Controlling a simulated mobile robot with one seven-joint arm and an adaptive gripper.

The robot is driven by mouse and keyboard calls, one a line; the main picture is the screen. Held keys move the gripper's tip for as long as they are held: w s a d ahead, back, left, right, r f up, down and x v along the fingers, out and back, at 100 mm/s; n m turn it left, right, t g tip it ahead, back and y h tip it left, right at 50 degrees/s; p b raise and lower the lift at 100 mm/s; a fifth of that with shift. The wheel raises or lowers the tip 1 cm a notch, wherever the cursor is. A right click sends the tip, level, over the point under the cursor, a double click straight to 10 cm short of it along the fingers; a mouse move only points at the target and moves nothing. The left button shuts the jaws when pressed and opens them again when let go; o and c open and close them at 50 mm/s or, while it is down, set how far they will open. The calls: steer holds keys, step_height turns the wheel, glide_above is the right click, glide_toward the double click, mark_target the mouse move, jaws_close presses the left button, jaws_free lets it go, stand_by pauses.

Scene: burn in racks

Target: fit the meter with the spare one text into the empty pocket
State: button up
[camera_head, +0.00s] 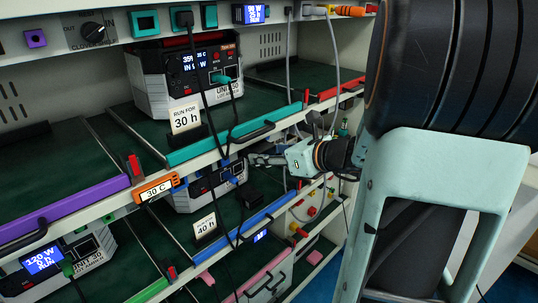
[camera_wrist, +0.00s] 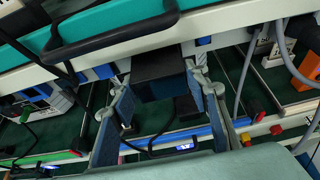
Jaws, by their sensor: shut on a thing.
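My gripper (camera_wrist: 158,84) reaches into the middle shelf bay, under the teal front rail. Its two fingers are shut on a dark box (camera_wrist: 158,66), which sits between the fingertips in the wrist view. No text on this box is readable, so I cannot tell whether it is the spare meter. In the head view my gripper (camera_head: 266,159) is right of a white and dark unit (camera_head: 196,192), and the held box is hard to make out. Lit blue meters show at the top panel (camera_head: 252,13) and on a lower edge (camera_head: 261,236). I cannot pick out the empty pocket.
A larger unit (camera_head: 187,78) stands on the shelf above, with a "30 h" card (camera_head: 185,118). A "40 h" card (camera_head: 205,226) stands on the shelf below my gripper. Black and grey cables hang close to my gripper. The teal rail (camera_wrist: 95,36) lies just above the fingers.

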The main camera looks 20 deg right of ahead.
mark_target(258, 148)
steer(key=shift+w+a+b, duration=0.15)
steer(key=shift+w+a, duration=0.15)
steer(key=shift+w, duration=0.55)
steer(key=shift+w+a+b, duration=0.15)
steer(key=shift+w+a, duration=0.15)
steer(key=shift+w, duration=0.5)
steer(key=o, duration=1.6)
